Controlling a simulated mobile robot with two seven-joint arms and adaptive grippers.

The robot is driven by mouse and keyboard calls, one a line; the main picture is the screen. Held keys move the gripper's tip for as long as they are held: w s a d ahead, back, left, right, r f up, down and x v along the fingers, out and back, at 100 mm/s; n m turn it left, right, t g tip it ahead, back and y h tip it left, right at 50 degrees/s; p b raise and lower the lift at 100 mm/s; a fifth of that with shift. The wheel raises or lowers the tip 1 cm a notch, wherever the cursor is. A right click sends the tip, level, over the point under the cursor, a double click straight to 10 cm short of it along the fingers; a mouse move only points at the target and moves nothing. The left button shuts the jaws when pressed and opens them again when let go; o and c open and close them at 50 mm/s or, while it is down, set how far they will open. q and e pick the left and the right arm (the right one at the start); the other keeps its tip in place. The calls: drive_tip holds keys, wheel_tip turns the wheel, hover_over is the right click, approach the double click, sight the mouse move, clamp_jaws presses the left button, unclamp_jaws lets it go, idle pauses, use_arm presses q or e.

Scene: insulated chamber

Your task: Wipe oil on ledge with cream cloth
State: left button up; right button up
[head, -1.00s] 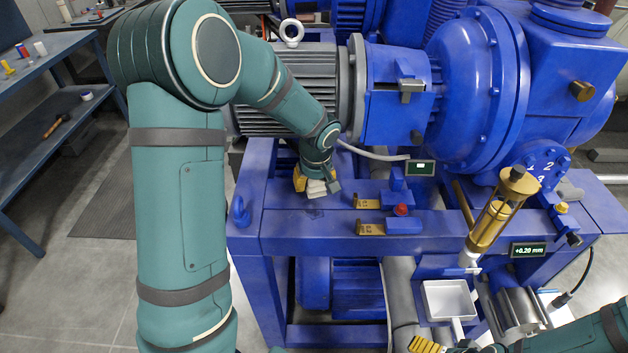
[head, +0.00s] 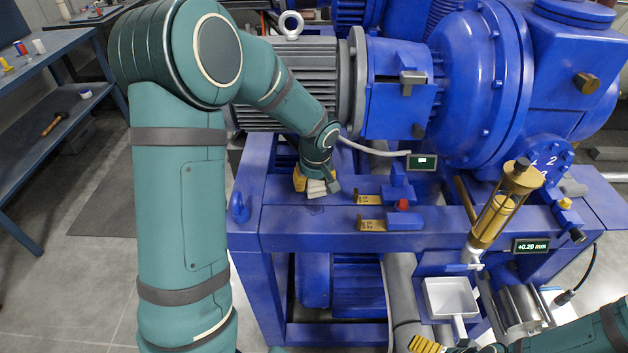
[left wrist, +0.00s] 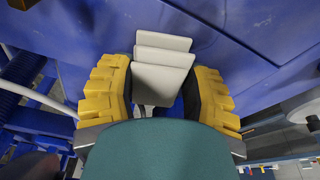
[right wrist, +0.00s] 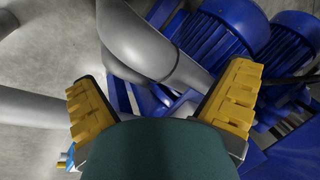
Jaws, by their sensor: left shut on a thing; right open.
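The cream cloth (head: 317,188), a folded pale stack, is at the left part of the blue ledge (head: 290,220), in front of the grey motor. My left gripper (left wrist: 160,90) is shut on the cloth (left wrist: 162,66), which sticks out between its yellow fingers, close to a blue surface. In the head view the left gripper (head: 315,181) points down at the ledge. I cannot clearly make out oil; a faint darker patch shows just in front of the cloth. My right gripper (right wrist: 162,98) is open and empty, low at the bottom right of the head view.
Brass tags and blue blocks with a red knob (head: 402,205) stand on the ledge right of the cloth. A brass oiler (head: 500,210) rises farther right, above a white tray (head: 450,298). Grey pipes (right wrist: 145,45) run near the right gripper.

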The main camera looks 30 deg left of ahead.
sight(314, 192)
use_arm(q)
drive_tip(key=shift+f, duration=0.25)
drive_tip(key=shift+d, duration=0.1)
drive_tip(key=shift+s+d+r+b, duration=0.1)
drive_tip(key=shift+s+d+b, duration=0.35)
drive_tip(key=shift+s, duration=0.25)
drive_tip(key=shift+s+d+b, duration=0.3)
drive_tip(key=shift+s+b, duration=0.25)
drive_tip(key=shift+s, duration=0.1)
drive_tip(key=shift+s+d+b, duration=0.35)
drive_tip(key=shift+s+b, duration=0.15)
drive_tip(key=shift+s, duration=0.05)
drive_tip(key=shift+s+d+b, duration=0.35)
drive_tip(key=shift+s+b, duration=0.1)
drive_tip(key=shift+s, duration=0.1)
drive_tip(key=shift+s+d+b, duration=0.45)
drive_tip(key=shift+s+d, duration=0.1)
drive_tip(key=shift+s, duration=0.35)
drive_tip(key=shift+s+d, duration=0.35)
drive_tip(key=shift+s, duration=0.3)
drive_tip(key=shift+w, duration=0.1)
